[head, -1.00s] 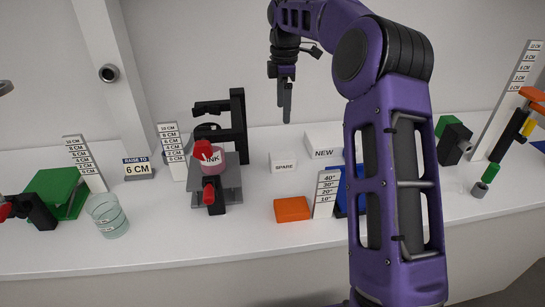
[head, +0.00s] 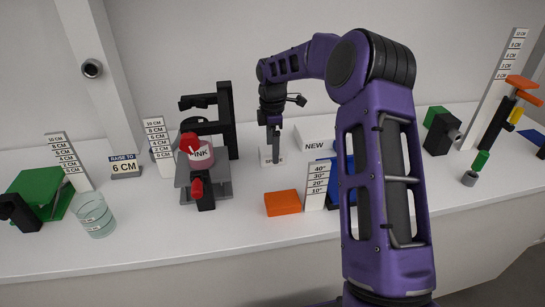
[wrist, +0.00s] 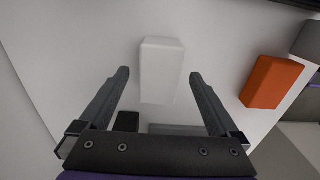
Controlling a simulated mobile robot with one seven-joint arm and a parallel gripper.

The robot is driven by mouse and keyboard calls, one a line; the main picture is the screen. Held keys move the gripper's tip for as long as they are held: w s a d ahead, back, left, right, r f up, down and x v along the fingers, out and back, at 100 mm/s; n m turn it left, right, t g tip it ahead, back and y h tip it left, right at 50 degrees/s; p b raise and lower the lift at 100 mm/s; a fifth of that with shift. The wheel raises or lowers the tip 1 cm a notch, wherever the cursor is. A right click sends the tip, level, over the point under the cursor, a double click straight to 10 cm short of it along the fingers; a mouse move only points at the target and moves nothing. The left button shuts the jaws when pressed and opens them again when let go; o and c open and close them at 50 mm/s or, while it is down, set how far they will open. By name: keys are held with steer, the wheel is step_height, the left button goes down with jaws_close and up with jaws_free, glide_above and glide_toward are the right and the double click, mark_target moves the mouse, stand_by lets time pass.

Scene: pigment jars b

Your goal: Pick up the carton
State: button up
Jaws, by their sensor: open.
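Two white boxes could be the carton: a small one marked SPARE (head: 263,156) and a larger one marked NEW (head: 316,136), both on the white bench. My gripper (head: 274,160) hangs pointing down at the SPARE box and hides part of its front in the head view. In the wrist view my open gripper (wrist: 158,73) has a plain white box (wrist: 162,68) between and beyond its two fingertips, with space on both sides. That box seems to be the SPARE one; no label shows there. I see no contact.
An orange block (head: 282,203) lies in front, beside a small angle scale (head: 316,186). A dark stand with a pink INK jar (head: 201,156) is to the left. A glass beaker (head: 96,217) stands further left. Bare bench lies between the SPARE box and the orange block.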

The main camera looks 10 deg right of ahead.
steer(key=shift+f, duration=0.85)
steer(key=shift+r, duration=0.1)
steer(key=c, duration=1.4)
